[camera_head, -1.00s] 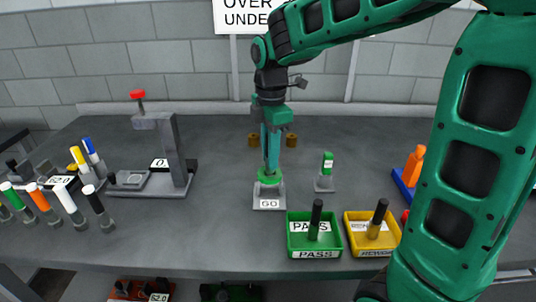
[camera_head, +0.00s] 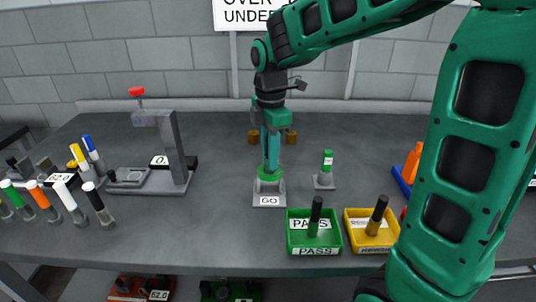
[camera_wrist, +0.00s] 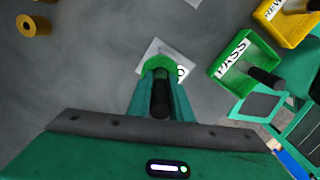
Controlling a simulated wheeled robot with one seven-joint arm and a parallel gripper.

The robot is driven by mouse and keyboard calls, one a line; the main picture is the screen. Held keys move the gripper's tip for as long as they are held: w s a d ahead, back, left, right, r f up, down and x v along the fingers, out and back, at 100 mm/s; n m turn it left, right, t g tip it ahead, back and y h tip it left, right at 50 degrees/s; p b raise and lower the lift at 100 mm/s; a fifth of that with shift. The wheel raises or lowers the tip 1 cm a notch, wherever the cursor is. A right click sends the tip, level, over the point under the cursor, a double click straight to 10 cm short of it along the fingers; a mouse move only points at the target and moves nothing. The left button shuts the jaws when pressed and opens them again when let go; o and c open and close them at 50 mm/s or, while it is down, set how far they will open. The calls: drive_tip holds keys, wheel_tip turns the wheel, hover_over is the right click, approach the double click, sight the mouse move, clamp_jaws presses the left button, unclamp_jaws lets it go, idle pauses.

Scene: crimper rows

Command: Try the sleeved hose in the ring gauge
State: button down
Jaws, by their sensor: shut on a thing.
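The GO ring gauge, a green ring (camera_head: 271,184) on a grey base labelled GO (camera_head: 269,201), stands mid-bench in the head view. It also shows beyond my fingertips in the wrist view (camera_wrist: 157,64). My gripper (camera_head: 271,168) points straight down just above the ring. It is shut on a dark hose (camera_wrist: 160,100), which stands upright between the fingers, in line with the ring. The fingers hide most of the hose in the head view. Its sleeve and lower end are hidden, so I cannot tell how deep it sits in the ring.
A green PASS tray (camera_head: 291,240) and a yellow tray (camera_head: 392,242) each hold a dark hose, front right. A small green-topped stand (camera_head: 327,166) is right of the gauge. A grey press (camera_head: 178,150) and several coloured hoses stand left. Brass pieces (camera_head: 254,138) lie behind.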

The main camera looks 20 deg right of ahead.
drive_tip(key=shift+f, duration=0.65)
idle(1.0)
drive_tip(key=c, duration=1.5)
unclamp_jaws()
wheel_tip(320, 180, up, 11)
drive_tip(key=shift+w+f, duration=0.1)
drive_tip(key=shift+f, duration=0.05)
